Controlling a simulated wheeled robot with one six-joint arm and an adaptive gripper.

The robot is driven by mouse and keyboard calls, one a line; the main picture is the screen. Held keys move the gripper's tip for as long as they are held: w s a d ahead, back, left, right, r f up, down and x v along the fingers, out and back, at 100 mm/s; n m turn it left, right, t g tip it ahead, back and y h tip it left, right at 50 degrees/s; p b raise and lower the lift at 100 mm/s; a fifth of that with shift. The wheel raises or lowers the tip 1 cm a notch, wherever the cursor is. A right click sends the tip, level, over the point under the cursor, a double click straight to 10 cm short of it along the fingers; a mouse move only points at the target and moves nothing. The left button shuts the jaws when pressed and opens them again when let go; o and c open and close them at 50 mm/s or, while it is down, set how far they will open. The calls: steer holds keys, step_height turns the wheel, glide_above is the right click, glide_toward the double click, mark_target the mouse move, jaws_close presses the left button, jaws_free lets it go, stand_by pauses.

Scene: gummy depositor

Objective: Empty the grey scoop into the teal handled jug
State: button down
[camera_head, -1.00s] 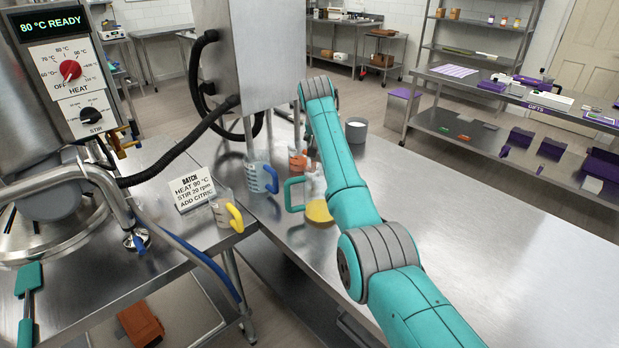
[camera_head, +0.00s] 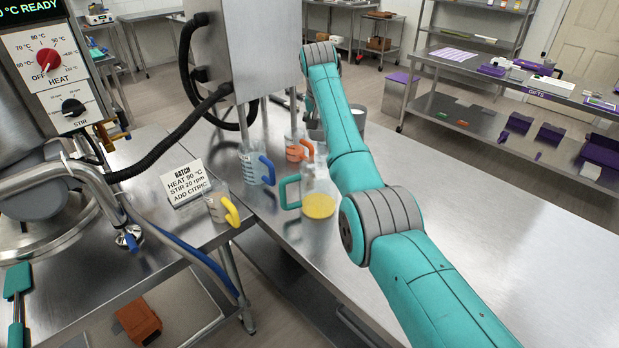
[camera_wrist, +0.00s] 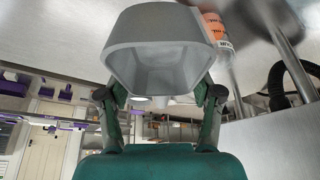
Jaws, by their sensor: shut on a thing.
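The teal handled jug (camera_head: 319,188) stands upright on the steel bench in the head view, with yellow contents in its lower part and its handle to the left. My gripper (camera_wrist: 160,92) is shut on the grey scoop (camera_wrist: 155,30) in the wrist view, one finger on each side. The scoop's hollow faces the wrist camera, and I see nothing in the part of it that shows. In the head view my own arm hides most of the gripper and scoop, beyond the jug.
A yellow handled jug (camera_head: 218,205) stands by the batch card (camera_head: 186,182). A grey-white tub (camera_head: 359,117) is behind my arm. The bench's right side is clear.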

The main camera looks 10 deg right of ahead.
step_height(320, 180, up, 2)
steer(key=shift+r, duration=0.1)
steer(key=s, duration=0.8)
steer(key=shift+d, duration=0.4)
stand_by(0.3)
